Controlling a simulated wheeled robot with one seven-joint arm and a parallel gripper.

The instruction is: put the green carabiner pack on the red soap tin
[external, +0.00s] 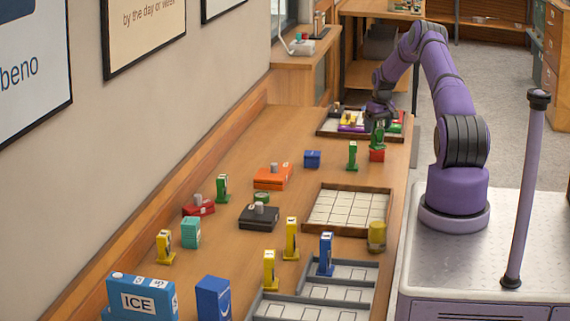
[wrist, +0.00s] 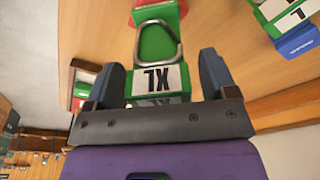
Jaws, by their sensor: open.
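A green carabiner pack (external: 377,137) stands upright on a small red block that looks like the red soap tin (external: 376,156), near the right edge of the counter. In the wrist view the pack (wrist: 160,76) shows its metal carabiner and a white XL label, with red (wrist: 183,8) behind its far end. My gripper (external: 379,117) is at the top of the pack. Its fingers (wrist: 158,82) are open, one on each side, with gaps showing between them and the pack. The pack hides most of the tin's top.
A filled tray (external: 325,128) lies behind, and an empty gridded tray (external: 346,207) nearer the camera. Several yellow packs and cases occupy the near counter.

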